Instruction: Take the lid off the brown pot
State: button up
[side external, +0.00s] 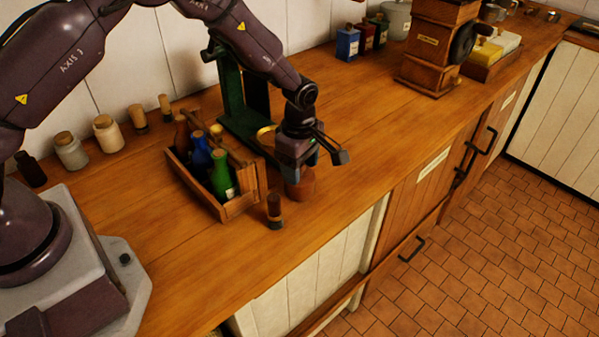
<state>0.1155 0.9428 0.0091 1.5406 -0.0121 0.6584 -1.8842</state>
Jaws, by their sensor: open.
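A small brown pot (301,186) stands on the wooden counter near its front edge. My gripper (302,172) points down right above the pot and hides its top. The gripper is open. I cannot tell whether its fingers touch the pot or stand around the lid. The lid cannot be made out behind the gripper.
A wooden crate (239,206) with several bottles stands just left of the pot. A small dark jar (274,212) is in front, and a green stand (231,92) is behind. A wooden grinder (430,45) stands farther right. The counter (365,125) between is clear.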

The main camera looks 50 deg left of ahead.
jog(key=shift+f, duration=0.1)
jog(key=shift+c, duration=0.5)
jog(key=c, duration=0.9)
